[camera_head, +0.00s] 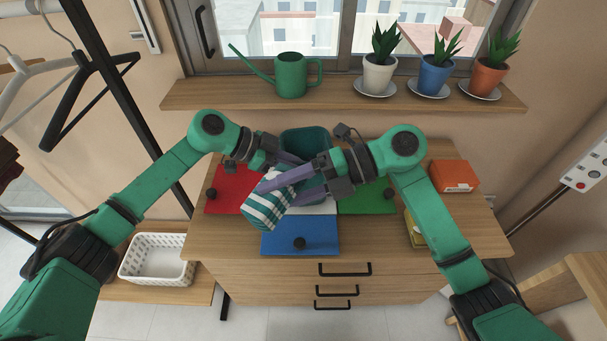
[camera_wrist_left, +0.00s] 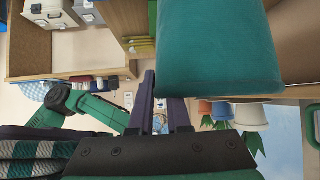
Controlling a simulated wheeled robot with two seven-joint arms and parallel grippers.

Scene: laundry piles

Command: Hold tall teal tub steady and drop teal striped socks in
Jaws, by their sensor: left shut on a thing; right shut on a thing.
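The tall teal tub (camera_head: 305,139) stands toward the back of the wooden dresser top, partly hidden by my grippers. It fills the upper right of the left wrist view (camera_wrist_left: 217,45). My left gripper (camera_head: 296,161) is shut on the tub's wall; its fingers (camera_wrist_left: 160,98) meet the tub in the left wrist view. The teal and white striped socks (camera_head: 264,209) hang in front of the tub, and a striped part shows at lower left of the left wrist view (camera_wrist_left: 32,157). My right gripper (camera_head: 277,189) is shut on the socks; its fingers cross over them.
Red (camera_head: 229,188), green (camera_head: 367,198) and blue (camera_head: 300,240) panels with black knobs lie on the dresser top (camera_head: 215,244). An orange box (camera_head: 455,176) sits at right. A shelf (camera_head: 230,98) behind holds a watering can (camera_head: 291,75) and potted plants. A white basket (camera_head: 157,259) stands lower left.

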